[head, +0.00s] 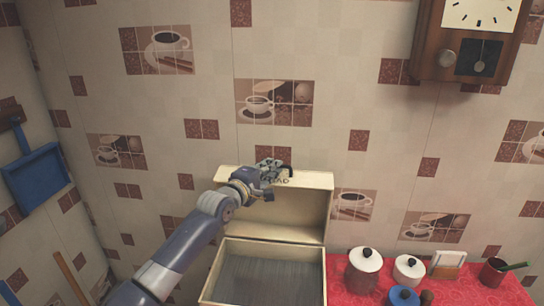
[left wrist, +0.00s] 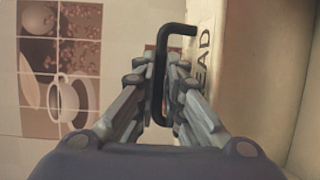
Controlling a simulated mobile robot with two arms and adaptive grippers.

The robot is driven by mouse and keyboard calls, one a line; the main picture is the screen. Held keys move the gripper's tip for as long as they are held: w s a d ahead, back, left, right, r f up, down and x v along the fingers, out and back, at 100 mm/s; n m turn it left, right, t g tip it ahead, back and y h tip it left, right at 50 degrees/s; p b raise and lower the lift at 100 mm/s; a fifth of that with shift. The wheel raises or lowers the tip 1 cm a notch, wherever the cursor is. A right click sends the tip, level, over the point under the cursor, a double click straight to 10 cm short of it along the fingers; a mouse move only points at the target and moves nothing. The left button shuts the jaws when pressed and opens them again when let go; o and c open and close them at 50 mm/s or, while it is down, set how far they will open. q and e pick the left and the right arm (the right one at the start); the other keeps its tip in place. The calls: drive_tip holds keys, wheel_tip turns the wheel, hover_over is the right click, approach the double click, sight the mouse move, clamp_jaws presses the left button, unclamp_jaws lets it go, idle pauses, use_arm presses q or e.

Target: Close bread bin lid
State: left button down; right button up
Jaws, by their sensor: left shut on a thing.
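The bread bin (head: 265,272) stands on the counter against the wall, a pale wooden box with an open, grey inside. Its lid (head: 311,180) is raised, tilted up at the back, with dark lettering partly hidden by my gripper. My left gripper (head: 274,176) is at the lid's upper edge. In the left wrist view, its fingers (left wrist: 160,95) are shut around the black handle (left wrist: 178,29) of the lid, beside the letters "EAD". My right gripper is not in view.
To the right on the red patterned cloth (head: 460,290) stand white lidded pots (head: 364,272), a blue lidded pot (head: 403,297), a napkin holder (head: 448,265) and a red mug (head: 493,272). A wall clock (head: 432,60) hangs above. A blue dustpan (head: 36,180) hangs at left.

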use_arm(q)
drive_tip(key=s+a+f+m+t+h+b, duration=0.1)
drive_tip(key=s+t+b, duration=0.1)
drive_tip(key=s, duration=0.4)
drive_tip(key=s+a+f+m+t+h+b, duration=0.1)
drive_tip(key=s+f+h+b, duration=0.1)
drive_tip(key=s+b, duration=0.2)
drive_tip(key=shift+s+a+f+t, duration=0.25)
drive_tip(key=shift+s+t, duration=0.15)
drive_tip(key=shift+s, duration=0.85)
